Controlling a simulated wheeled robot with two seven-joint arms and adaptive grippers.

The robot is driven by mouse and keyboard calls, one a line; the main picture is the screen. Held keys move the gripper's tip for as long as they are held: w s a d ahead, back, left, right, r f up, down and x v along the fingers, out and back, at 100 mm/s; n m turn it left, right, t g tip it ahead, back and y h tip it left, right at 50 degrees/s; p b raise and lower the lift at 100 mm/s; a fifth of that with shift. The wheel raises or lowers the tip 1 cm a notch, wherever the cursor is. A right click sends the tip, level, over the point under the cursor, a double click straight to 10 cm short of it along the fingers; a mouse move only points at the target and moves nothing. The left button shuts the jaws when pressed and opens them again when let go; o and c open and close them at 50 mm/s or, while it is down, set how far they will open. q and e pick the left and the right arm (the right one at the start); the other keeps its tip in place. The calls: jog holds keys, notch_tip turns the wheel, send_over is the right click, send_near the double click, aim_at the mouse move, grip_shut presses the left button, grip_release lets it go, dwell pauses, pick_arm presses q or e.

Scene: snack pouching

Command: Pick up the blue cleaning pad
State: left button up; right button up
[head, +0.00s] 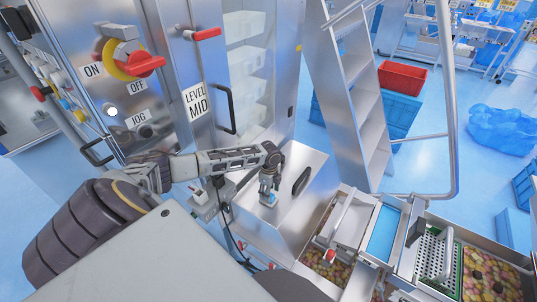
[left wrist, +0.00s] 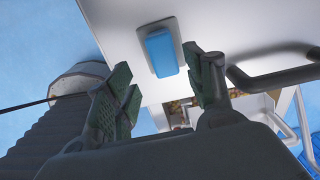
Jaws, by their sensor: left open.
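The blue cleaning pad (left wrist: 160,50) is a small rounded blue block on a pale grey backing, lying on a light metal top. In the head view only a small blue part of it (head: 270,200) shows beneath my left gripper (head: 268,193). My left gripper, seen also in the left wrist view (left wrist: 163,92), is open with nothing between its fingers. The pad shows beyond the fingertips, nearer the right finger in the picture. I cannot tell whether a finger touches it. My right gripper is not in view.
A black handle (head: 301,181) stands on the same metal top, right of the pad. To the right are open trays with a metal handle (head: 341,213) and colourful snacks (head: 328,266). A cabinet with a red knob (head: 146,64) stands behind my left arm.

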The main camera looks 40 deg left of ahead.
pick_arm(q)
jog(key=shift+f, duration=0.15)
jog(key=shift+w+a+f, duration=0.2)
jog(key=shift+f, duration=0.55)
jog(key=shift+w+a+f, duration=0.15)
jog(key=shift+a+f, duration=0.05)
jog(key=shift+f, duration=1.55)
jog(key=c, duration=1.1)
jog(key=shift+r, duration=0.15)
jog(key=shift+r, duration=4.9)
